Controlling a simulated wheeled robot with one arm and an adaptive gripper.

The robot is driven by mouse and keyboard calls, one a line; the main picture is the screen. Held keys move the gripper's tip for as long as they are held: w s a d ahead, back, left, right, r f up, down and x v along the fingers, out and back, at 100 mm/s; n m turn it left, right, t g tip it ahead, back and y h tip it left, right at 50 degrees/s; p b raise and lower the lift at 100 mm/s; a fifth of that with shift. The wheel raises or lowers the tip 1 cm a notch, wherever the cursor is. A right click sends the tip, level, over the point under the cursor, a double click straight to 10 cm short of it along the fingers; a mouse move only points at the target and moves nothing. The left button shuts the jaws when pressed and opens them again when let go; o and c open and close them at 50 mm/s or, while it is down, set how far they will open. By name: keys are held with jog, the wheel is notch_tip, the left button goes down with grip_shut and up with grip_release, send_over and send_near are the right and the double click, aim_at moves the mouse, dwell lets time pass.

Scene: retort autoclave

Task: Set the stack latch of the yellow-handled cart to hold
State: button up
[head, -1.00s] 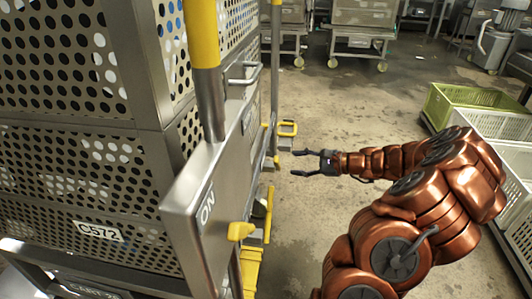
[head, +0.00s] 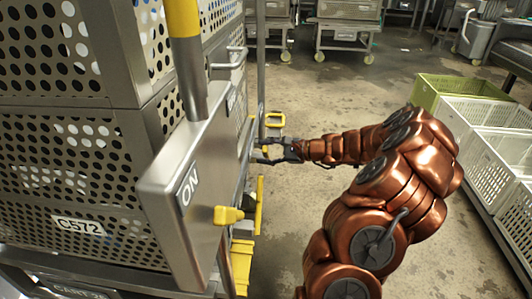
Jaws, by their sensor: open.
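The cart at left carries stacked perforated metal crates (head: 70,150) and has an upright post with a yellow grip (head: 182,18). A steel panel (head: 165,185) marked "ON" stands on its near side, with a yellow knob (head: 228,215) on its edge. Which yellow part is the stack latch is unclear.
Yellow pieces (head: 241,265) sit low on the cart's side. Green and white crates (head: 470,92) stand at right. Other wheeled carts (head: 345,35) stand at the back. The wet floor between the cart and the crates is clear apart from my arm.

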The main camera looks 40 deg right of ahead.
grip_shut()
jog(key=shift+r+p, duration=0.2)
jog(key=shift+p, duration=0.35)
